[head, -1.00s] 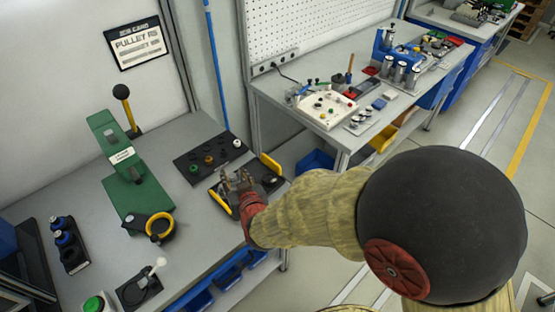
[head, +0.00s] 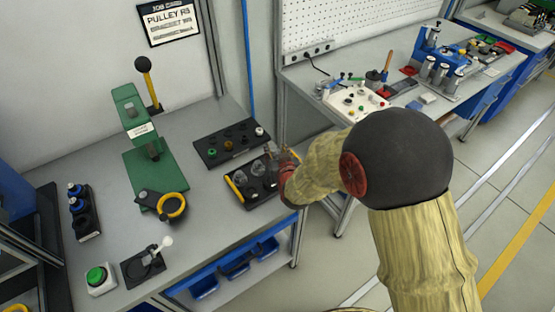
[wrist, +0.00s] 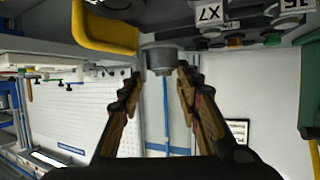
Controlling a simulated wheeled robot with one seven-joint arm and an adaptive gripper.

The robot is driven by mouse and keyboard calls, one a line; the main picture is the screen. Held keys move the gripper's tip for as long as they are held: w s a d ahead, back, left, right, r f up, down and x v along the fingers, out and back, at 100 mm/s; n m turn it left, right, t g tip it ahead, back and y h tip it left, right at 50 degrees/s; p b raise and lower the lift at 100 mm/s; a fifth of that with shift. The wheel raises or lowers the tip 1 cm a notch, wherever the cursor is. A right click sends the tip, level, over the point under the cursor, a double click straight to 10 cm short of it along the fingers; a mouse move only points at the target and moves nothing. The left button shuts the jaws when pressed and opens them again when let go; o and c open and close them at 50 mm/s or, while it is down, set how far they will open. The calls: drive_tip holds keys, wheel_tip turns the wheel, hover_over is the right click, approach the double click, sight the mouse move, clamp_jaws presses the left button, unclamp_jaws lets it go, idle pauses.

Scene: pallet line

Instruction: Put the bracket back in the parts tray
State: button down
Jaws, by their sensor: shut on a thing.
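The parts tray (head: 268,193) is black with yellow end handles and lies near the bench's right front edge. Clear or grey rounded parts show in it. My gripper (head: 282,157) is over the tray's right end. In the wrist view, my gripper (wrist: 160,80) has its fingers on either side of a small grey rounded part (wrist: 162,57) and is shut on it. I cannot tell from its visible shape whether this is the bracket. A yellow handle (wrist: 105,28) shows close by at upper left there. My wrist hides the tray's right end in the head view.
A black board with knobs (head: 232,142) lies behind the tray. A green press (head: 140,130) stands left, with a black-and-yellow ring (head: 172,207) in front. A green button box (head: 98,279) is at front left. Bare bench lies between press and tray.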

drive_tip(key=shift+w+d+f+b, duration=0.15)
drive_tip(key=shift+w+f+b, duration=0.15)
drive_tip(key=shift+w+f, duration=0.85)
wheel_tip(320, 180, down, 3)
drive_tip(key=shift+f+b, duration=0.2)
drive_tip(key=shift+b, duration=0.5)
drive_tip(key=shift+r, duration=0.1)
drive_tip(key=c, duration=1.7)
unclamp_jaws()
drive_tip(key=shift+f, duration=0.25)
drive_tip(key=shift+c, duration=0.2)
drive_tip(key=shift+o, duration=1)
